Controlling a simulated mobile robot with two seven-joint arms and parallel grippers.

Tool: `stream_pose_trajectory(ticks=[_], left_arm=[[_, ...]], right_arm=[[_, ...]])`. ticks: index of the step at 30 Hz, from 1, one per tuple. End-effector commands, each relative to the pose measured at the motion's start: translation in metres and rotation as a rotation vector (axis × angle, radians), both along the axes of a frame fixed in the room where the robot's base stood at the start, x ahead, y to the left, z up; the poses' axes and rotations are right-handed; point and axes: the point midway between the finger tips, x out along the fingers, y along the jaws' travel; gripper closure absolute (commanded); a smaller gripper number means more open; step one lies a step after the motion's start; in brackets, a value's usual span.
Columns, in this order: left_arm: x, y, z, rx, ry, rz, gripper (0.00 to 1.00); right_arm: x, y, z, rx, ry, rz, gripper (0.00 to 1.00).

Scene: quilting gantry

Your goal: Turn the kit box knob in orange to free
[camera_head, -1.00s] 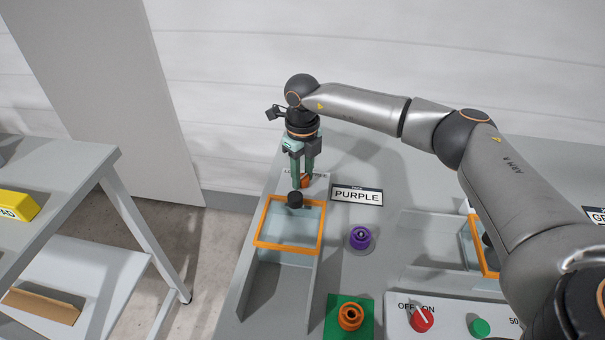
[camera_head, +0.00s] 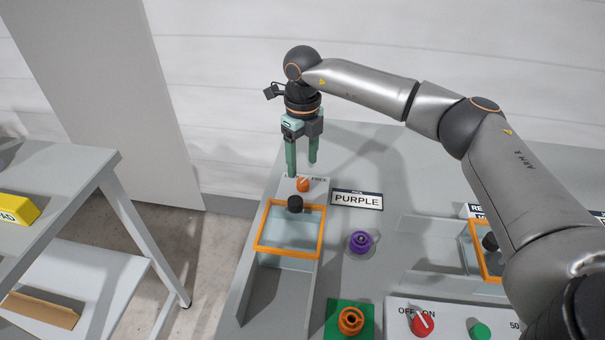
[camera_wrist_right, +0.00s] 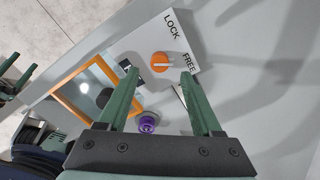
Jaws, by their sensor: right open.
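The orange knob (camera_head: 303,185) sits on a pale plate behind the orange-framed kit box (camera_head: 262,243). In the right wrist view the knob (camera_wrist_right: 160,62) has a pale pointer bar, which points toward the word FREE; the word LOCK is on the same plate. My right gripper (camera_head: 302,174) is open and empty, fingers pointing down just above the knob. In the right wrist view the knob lies between the two fingers' lines, apart from both. My left gripper does not show in the head view.
A black knob (camera_head: 295,204) is on the box lid. A PURPLE sign (camera_head: 357,199) and a purple spool-like part (camera_head: 360,242) stand to the right. An orange ring part (camera_head: 350,320) sits on a green square. A red switch (camera_head: 422,322) is at the front.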

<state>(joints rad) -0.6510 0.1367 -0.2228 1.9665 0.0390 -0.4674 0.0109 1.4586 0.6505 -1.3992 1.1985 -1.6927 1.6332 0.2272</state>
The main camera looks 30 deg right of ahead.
Motion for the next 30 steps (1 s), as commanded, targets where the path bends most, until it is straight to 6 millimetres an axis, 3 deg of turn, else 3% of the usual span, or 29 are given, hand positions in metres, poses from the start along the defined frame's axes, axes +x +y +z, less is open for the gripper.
stream_pose_trajectory(ticks=[3, 10, 30], left_arm=[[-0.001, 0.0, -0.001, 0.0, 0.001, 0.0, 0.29], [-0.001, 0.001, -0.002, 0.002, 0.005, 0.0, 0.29], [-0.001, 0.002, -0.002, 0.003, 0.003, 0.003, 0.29]], right_arm=[[0.001, 0.001, 0.027, 0.002, -0.003, 0.0, 0.33], [0.0, 0.001, 0.059, 0.001, -0.002, 0.001, 0.33], [0.0, 0.0, 0.065, 0.001, 0.001, 0.001, 0.33]])
